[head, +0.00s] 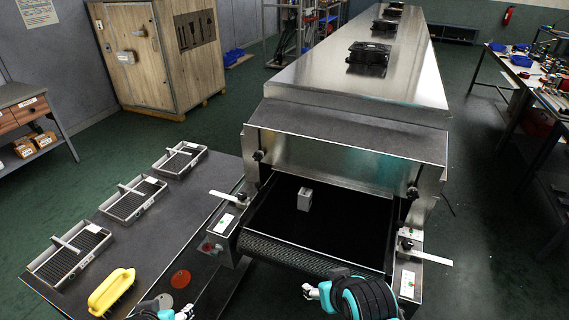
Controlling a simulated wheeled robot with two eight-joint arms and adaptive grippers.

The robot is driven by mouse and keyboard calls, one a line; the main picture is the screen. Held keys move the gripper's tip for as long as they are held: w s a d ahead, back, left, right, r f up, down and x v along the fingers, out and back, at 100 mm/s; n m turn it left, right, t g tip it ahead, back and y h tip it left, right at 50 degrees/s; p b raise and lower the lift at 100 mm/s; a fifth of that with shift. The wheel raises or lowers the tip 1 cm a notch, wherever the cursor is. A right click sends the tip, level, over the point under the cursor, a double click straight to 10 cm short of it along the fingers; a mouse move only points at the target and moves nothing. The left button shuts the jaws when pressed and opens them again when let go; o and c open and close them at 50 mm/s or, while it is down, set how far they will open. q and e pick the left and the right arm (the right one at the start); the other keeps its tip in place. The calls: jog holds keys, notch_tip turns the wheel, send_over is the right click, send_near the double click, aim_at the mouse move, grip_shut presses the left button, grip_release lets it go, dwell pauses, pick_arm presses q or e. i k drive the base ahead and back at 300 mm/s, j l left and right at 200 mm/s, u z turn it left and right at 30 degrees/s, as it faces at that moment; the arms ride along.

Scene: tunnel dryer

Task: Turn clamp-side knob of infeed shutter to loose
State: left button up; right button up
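The infeed shutter (345,158) is a metal plate across the mouth of the tunnel dryer. A small dark knob (258,155) is at its left end and another dark knob (412,192) is at its right end. No loose or tight marking is readable, and I cannot tell which knob is the clamp-side one. My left gripper (180,313) is at the bottom edge, over the front of the side table, mostly cut off. My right gripper (311,291) is at the bottom centre, just in front of the belt, apart from both knobs. Neither gripper's fingers show clearly.
A black belt (285,230) carries a small grey block (305,199). Side guides with dark knobs (243,197) (406,244) flank it. The left table (190,225) bears wire trays (68,253), a yellow handle-shaped object (111,291) and discs. Open floor (480,220) lies right.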

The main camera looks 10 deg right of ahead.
aim_at(413, 194)
jog(key=z, duration=1.45)
